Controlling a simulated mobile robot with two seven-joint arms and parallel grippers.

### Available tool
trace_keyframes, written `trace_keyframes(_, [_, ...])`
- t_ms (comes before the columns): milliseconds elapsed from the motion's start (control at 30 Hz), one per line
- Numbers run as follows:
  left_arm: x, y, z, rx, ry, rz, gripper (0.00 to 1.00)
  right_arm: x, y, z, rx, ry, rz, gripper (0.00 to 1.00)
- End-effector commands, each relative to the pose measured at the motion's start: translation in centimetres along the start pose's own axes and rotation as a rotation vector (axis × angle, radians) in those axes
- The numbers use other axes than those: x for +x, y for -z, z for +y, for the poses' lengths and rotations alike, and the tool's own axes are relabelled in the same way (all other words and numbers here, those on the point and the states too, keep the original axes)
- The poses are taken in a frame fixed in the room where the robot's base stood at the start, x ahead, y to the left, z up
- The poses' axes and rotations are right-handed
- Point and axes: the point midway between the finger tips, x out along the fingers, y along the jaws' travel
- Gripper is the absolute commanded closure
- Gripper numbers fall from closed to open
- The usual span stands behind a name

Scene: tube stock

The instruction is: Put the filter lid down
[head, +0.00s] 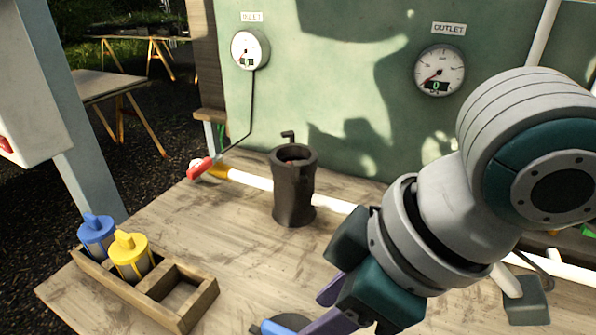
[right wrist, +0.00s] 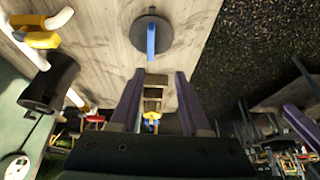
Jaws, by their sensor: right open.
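The filter lid, a dark round disc (right wrist: 165,28) with a blue bar handle (right wrist: 151,42), lies flat on the wooden table in the right wrist view. In the head view its handle (head: 268,328) shows at the bottom edge, partly cut off. My right gripper (head: 312,308) is open with purple fingers, and nothing is between them. In the right wrist view the lid is beyond the fingertips (right wrist: 160,76), apart from them. The dark filter housing (head: 293,198) stands upright on the pipe line with its top open. My left gripper is not in view.
A wooden rack (head: 199,306) at front left holds a blue cartridge (head: 97,237) and a yellow cartridge (head: 131,260); one compartment is empty. A red valve handle (head: 201,167) is at the inlet pipe. Inlet (head: 250,48) and outlet (head: 439,70) gauges hang behind. The table's middle is clear.

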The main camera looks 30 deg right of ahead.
Motion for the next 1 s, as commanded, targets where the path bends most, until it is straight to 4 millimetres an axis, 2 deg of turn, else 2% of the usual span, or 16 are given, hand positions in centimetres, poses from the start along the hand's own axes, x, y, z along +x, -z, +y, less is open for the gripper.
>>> trace_keyframes(33, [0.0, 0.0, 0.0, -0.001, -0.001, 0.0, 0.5, 0.0, -0.3, -1.6, 0.028, 0.016, 0.018, 0.53])
trace_keyframes(133, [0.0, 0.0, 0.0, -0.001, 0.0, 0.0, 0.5, -0.8, -1.4, -2.8, 0.117, -0.012, 0.04, 0.53])
trace_keyframes(400, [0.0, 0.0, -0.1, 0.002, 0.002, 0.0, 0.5, -3.5, -9.3, -1.9, 0.398, -0.18, -0.08, 0.53])
trace_keyframes(500, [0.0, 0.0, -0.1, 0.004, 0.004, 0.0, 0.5, -4.1, -10.9, -1.6, 0.437, -0.213, -0.116, 0.53])
trace_keyframes(833, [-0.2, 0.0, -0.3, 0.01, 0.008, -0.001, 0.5, -4.3, -11.1, -1.5, 0.44, -0.22, -0.122, 0.53])
trace_keyframes(933, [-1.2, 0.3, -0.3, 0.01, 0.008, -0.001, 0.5, -5.3, -10.6, -1.6, 0.44, -0.219, -0.122, 0.53])
trace_keyframes(1000, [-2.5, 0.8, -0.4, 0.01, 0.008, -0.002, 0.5, -6.6, -10.0, -1.6, 0.44, -0.219, -0.122, 0.53])
